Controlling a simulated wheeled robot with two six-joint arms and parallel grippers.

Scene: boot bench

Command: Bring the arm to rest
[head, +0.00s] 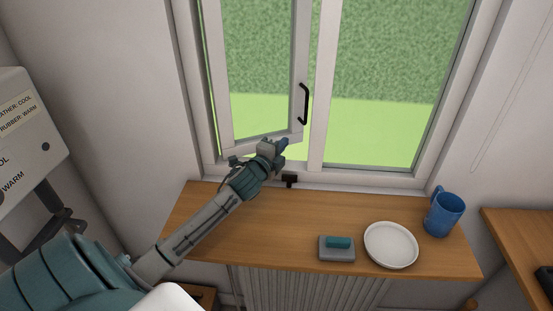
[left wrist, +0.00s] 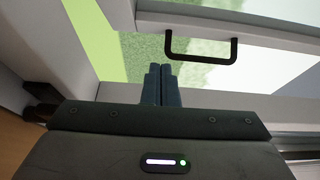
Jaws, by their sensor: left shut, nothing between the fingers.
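My left gripper (head: 284,142) is shut and empty in the head view, at the lower corner of the window sash, above the back of the wooden sill. Its arm reaches in from the lower left. In the left wrist view the two fingers (left wrist: 161,84) are together with nothing between them. The window sash (head: 300,60) stands partly open, with a gap along its lower edge. Its black handle (head: 304,104) is above the gripper in the head view; the handle (left wrist: 201,60) shows beyond the fingertips in the wrist view, apart from them. My right gripper is not in view.
On the wooden sill (head: 230,235) are a grey block with a teal top (head: 337,249), a white plate (head: 390,245) and a blue mug (head: 444,214). A small black piece (head: 289,180) sits at the window frame's base. A lettered panel (head: 25,130) hangs at left.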

